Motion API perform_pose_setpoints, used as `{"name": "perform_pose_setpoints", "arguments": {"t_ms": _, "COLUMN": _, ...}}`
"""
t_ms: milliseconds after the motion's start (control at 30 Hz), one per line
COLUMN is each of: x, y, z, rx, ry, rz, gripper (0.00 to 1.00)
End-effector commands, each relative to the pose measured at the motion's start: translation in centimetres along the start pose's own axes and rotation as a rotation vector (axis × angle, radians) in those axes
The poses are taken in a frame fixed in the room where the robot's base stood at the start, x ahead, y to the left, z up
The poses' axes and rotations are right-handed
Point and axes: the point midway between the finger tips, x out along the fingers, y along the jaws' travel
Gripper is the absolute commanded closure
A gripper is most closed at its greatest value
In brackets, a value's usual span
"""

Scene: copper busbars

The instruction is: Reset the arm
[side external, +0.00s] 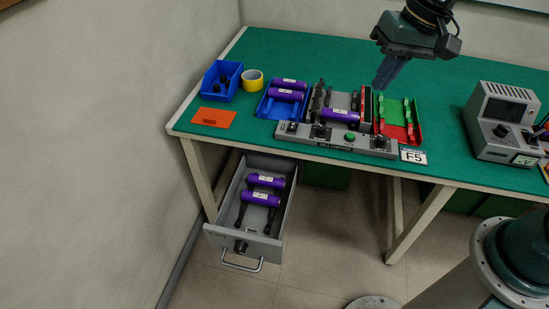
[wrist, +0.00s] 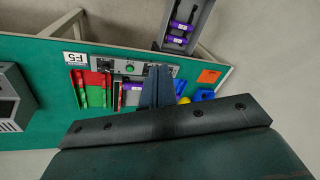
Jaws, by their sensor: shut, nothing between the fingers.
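My gripper (side external: 390,72) is shut and empty. It hangs in the air above the green table (side external: 320,52), over the back right of the control fixture (side external: 335,138), apart from everything. In the wrist view its dark fingers (wrist: 157,86) lie together and cover part of the fixture and trays. The fixture holds a purple-wrapped busbar (side external: 341,116) lying across its bed.
An open drawer (side external: 247,212) below the table holds two purple-wrapped busbars. A blue tray (side external: 265,105) holds two more. A blue bin (side external: 212,80), yellow tape (side external: 252,80), an orange card (side external: 213,117), a red-green tray (side external: 412,128) and a grey meter (side external: 500,125) stand around.

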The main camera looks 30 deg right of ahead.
Motion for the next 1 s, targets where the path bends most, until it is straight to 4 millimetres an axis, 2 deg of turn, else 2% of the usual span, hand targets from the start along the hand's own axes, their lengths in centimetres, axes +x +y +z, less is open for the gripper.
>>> {"name": "perform_pose_setpoints", "arguments": {"t_ms": 33, "x": -1.0, "y": 0.6, "z": 0.6, "rx": -0.016, "ry": 0.021, "rz": 0.000, "gripper": 1.00}}
{"name": "perform_pose_setpoints", "arguments": {"t_ms": 200, "x": -3.4, "y": 2.6, "z": 2.6, "rx": -0.075, "ry": 0.077, "rz": 0.010, "gripper": 1.00}}
{"name": "perform_pose_setpoints", "arguments": {"t_ms": 500, "x": -6.3, "y": 6.2, "z": 6.7, "rx": -0.179, "ry": 0.175, "rz": 0.039, "gripper": 1.00}}
{"name": "perform_pose_setpoints", "arguments": {"t_ms": 800, "x": -7.7, "y": 9.5, "z": 10.9, "rx": -0.272, "ry": 0.260, "rz": 0.081, "gripper": 1.00}}
{"name": "perform_pose_setpoints", "arguments": {"t_ms": 1000, "x": -7.8, "y": 10.8, "z": 12.6, "rx": -0.312, "ry": 0.293, "rz": 0.102, "gripper": 1.00}}
